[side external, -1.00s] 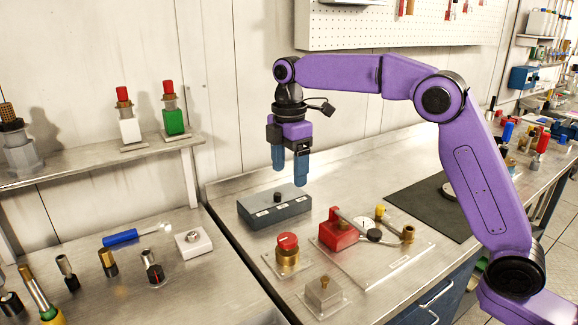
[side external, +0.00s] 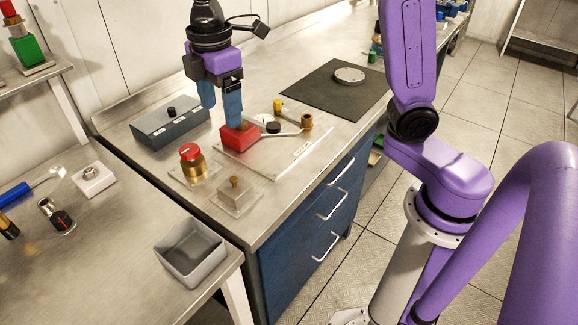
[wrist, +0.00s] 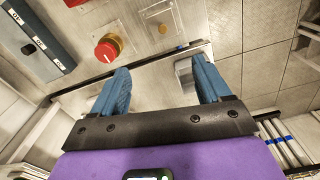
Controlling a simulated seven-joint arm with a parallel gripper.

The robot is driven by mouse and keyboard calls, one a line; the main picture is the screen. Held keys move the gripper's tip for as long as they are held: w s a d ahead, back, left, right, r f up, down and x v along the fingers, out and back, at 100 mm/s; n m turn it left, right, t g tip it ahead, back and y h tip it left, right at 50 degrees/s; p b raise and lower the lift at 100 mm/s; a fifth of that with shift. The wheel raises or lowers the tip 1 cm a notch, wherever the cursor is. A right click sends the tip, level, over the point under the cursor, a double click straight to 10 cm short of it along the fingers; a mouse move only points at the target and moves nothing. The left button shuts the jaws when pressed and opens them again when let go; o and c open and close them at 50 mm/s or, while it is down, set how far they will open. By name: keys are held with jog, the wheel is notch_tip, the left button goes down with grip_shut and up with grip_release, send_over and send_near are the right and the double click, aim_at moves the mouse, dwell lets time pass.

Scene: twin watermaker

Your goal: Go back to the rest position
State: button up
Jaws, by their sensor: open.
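My gripper (side external: 220,108) hangs fingers-down over the workbench in the side external view, with its two blue fingers apart and nothing between them. One fingertip overlaps the top of a red block (side external: 240,137) in the picture; its height above the block is hard to tell. In the wrist view the gripper (wrist: 160,70) is also open and empty. A red knob on a brass base (wrist: 107,48) lies beyond its left finger. No rest position is marked in view.
A grey control box (side external: 170,122) stands behind the red knob (side external: 191,157). A clear block with a brass knob (side external: 236,192) is near the bench's front. A grey bin (side external: 188,253) sits on the lower left table. A dark mat (side external: 325,92) with a disc lies to the right.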

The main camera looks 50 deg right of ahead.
jog(key=s+d+f+m, duration=0.1)
jog(key=s+d, duration=0.3)
jog(key=s, duration=0.4)
jog(key=s+d+f+m, duration=0.1)
jog(key=s+d+f, duration=0.3)
jog(key=s, duration=0.4)
jog(key=s+d+f+m, duration=0.1)
jog(key=s+d+f, duration=0.2)
jog(key=s, duration=0.5)
jog(key=shift+d, duration=0.55)
jog(key=shift+r, duration=0.1)
